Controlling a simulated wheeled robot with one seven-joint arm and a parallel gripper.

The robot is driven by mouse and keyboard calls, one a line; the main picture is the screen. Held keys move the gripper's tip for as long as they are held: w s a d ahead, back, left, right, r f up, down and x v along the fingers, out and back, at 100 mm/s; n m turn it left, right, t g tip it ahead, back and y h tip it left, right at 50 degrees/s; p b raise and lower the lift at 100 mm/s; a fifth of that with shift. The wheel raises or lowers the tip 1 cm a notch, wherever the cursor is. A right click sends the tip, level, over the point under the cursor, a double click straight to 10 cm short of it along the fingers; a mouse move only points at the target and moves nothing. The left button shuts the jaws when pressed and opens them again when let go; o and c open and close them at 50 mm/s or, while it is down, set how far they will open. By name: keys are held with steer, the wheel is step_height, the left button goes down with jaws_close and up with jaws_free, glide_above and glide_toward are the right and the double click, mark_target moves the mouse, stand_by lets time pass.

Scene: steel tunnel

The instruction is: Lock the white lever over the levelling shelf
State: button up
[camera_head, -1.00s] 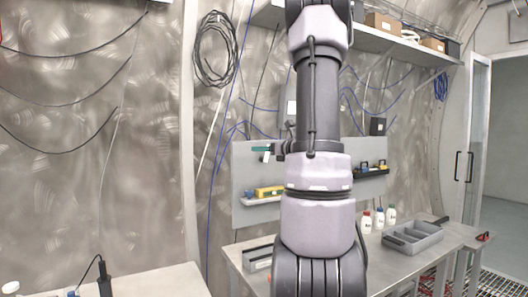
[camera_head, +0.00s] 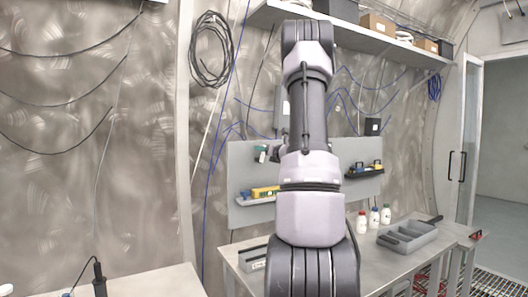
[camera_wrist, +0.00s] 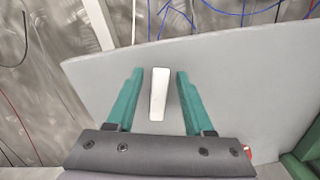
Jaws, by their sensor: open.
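The white lever (camera_wrist: 158,98) stands upright against the grey board in the wrist view. My gripper (camera_wrist: 159,72) is open, with one green finger on each side of the lever and a visible gap on both sides. I cannot tell how deep the fingers reach along it. In the head view, a small white piece that looks like the lever (camera_head: 262,157) shows beside teal at the board's upper left; my arm hides most of my gripper. The levelling shelf (camera_head: 254,201) is below it, with a yellow item and a blue item on it.
The grey board (camera_head: 240,172) hangs on the wall above a bench (camera_head: 390,262). A second small shelf (camera_head: 364,173) is on its right. Several bottles (camera_head: 374,217) and a grey divided tray (camera_head: 408,238) stand on the bench. Cables (camera_head: 211,50) hang on the wall.

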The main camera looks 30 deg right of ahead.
steer(key=shift+w, duration=0.1)
jaws_close()
steer(key=shift+a+n, duration=0.4)
steer(key=shift+n, duration=0.3)
steer(key=shift+a+n, duration=0.25)
steer(key=shift+n, duration=0.65)
jaws_free()
steer(key=s, duration=1)
steer(key=shift+s+a, duration=0.3)
steer(key=shift+s, duration=0.05)
